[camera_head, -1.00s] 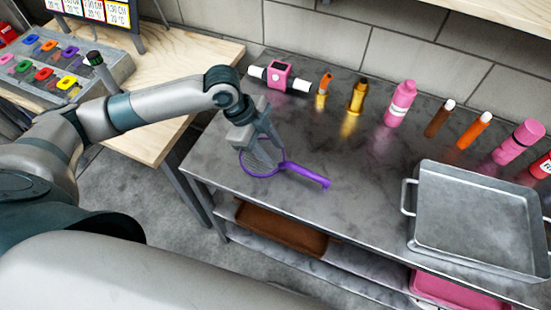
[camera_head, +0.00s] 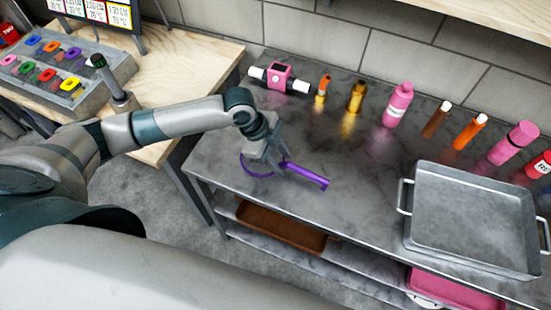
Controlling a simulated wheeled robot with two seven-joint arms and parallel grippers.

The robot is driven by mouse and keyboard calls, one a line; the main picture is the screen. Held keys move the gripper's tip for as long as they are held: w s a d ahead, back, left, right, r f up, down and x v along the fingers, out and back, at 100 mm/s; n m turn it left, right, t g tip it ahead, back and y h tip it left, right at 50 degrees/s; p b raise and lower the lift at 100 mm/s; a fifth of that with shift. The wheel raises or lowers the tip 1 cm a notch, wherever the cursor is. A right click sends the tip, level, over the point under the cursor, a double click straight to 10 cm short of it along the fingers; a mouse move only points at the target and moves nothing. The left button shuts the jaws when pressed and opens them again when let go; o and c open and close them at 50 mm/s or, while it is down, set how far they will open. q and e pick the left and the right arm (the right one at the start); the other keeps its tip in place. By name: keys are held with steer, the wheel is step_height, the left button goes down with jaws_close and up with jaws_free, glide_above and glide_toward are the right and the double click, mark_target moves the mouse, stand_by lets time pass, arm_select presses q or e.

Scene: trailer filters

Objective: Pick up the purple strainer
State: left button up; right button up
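The purple strainer (camera_head: 305,175) lies on the metal table (camera_head: 340,215) near its front left part, its handle pointing right and toward the front edge. Its round rim shows only in part, because my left gripper (camera_head: 268,168) is in front of it. The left gripper points down at the strainer, over the joint of rim and handle. Its fingers look spread on either side, but I cannot tell whether they touch it. My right gripper is not in view.
A metal tray (camera_head: 472,222) stands at the table's right. A pink device (camera_head: 279,76), a gold bottle (camera_head: 355,98) and a pink bottle (camera_head: 398,104) line the back with several others. A wooden table (camera_head: 190,75) stands at left. The table's middle is clear.

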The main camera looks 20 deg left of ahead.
arm_select(q)
steer(key=shift+d+f, duration=0.2)
steer(key=shift+f, duration=0.3)
jaws_close()
steer(key=shift+r, duration=0.1)
steer(key=shift+w+r+b, duration=0.1)
steer(key=shift+r+b, duration=0.2)
steer(key=shift+r, duration=0.25)
step_height(320, 180, up, 2)
steer(key=shift+r+b, duration=0.2)
steer(key=shift+b, duration=0.3)
steer(key=w+d+r+b, duration=0.1)
steer(key=d+r+b, duration=0.2)
steer(key=d+r, duration=0.4)
steer(key=d, duration=0.4)
steer(key=shift+d+r, duration=0.2)
steer(key=shift+d, duration=0.15)
